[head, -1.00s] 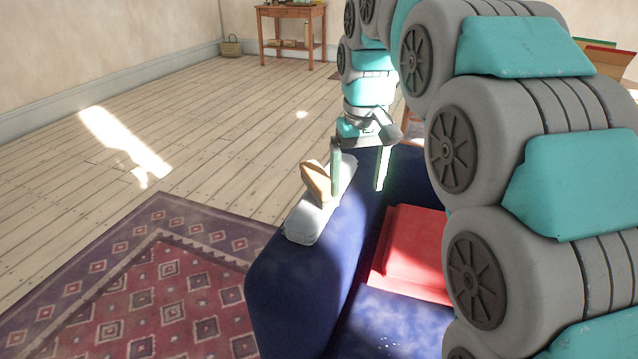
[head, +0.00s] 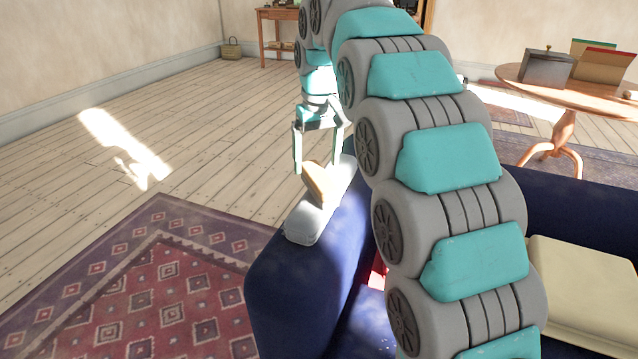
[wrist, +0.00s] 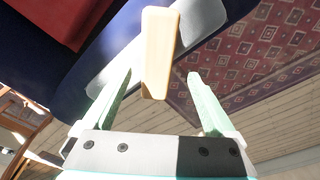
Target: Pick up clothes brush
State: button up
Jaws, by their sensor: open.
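The clothes brush (head: 319,184) has a tan wooden body and rests tilted on a light grey case-like object (head: 312,220) on the sofa's blue armrest. In the wrist view the tan brush (wrist: 159,55) sticks out towards my gripper, its near end roughly between the fingertip lines. My gripper (head: 318,170) is open, pointing down, its green fingers on either side of the brush in the picture. In the wrist view the two fingers (wrist: 159,80) are spread wide with nothing clasped between them. I cannot tell whether a finger touches the brush.
A round table (head: 590,95) with boxes stands at the back right. The wooden floor at left is clear.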

aim_at(319, 175)
jog(key=shift+w+d+f, duration=0.15)
jog(key=shift+f, duration=2.35)
grip_shut()
